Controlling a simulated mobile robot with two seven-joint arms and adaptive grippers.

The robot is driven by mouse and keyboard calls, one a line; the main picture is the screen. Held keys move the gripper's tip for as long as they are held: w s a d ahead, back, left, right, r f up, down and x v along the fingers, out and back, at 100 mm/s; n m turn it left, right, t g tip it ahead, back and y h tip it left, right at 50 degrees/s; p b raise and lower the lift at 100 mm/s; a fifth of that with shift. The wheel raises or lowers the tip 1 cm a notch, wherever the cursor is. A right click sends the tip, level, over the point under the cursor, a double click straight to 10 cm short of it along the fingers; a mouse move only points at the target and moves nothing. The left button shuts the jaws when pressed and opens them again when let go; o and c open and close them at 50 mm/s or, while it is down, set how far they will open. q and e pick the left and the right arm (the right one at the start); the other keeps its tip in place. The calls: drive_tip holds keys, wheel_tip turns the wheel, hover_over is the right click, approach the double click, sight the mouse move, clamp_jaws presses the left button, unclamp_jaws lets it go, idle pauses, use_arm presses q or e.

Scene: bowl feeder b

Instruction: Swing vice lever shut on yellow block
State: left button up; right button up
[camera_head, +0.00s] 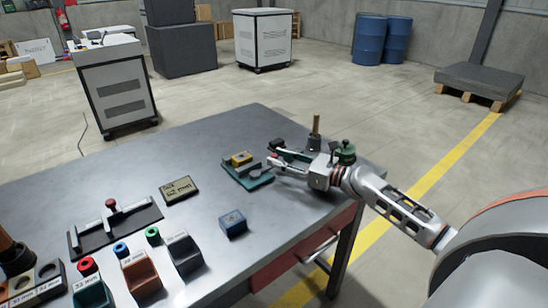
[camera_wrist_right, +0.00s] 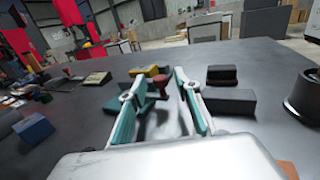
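The yellow block (camera_head: 240,158) sits in the small blue-green vice (camera_head: 252,180) near the middle of the table. The yellow block also shows beyond the fingers in the right wrist view (camera_wrist_right: 150,71). The lever's red knob (camera_wrist_right: 160,81) appears between the fingertips of my right gripper (camera_wrist_right: 160,76). My right gripper (camera_head: 277,158) is open, low over the table at the vice's right side, its fingers pointing toward the vice. A gap shows between the knob and both fingers; I cannot tell its depth. The lever arm is mostly hidden. My left gripper is not in view.
A blue block (camera_head: 232,224) lies in front of the vice, and a label plate (camera_head: 179,189) to its left. A brass post (camera_head: 316,133) and a green knobbed part (camera_head: 345,152) stand close to my right gripper. Labelled bins (camera_head: 141,276) line the front left.

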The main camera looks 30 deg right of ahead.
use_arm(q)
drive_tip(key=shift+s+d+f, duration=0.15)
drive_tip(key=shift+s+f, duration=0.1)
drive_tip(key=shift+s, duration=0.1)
use_arm(e)
drive_tip(key=shift+x, duration=1.05)
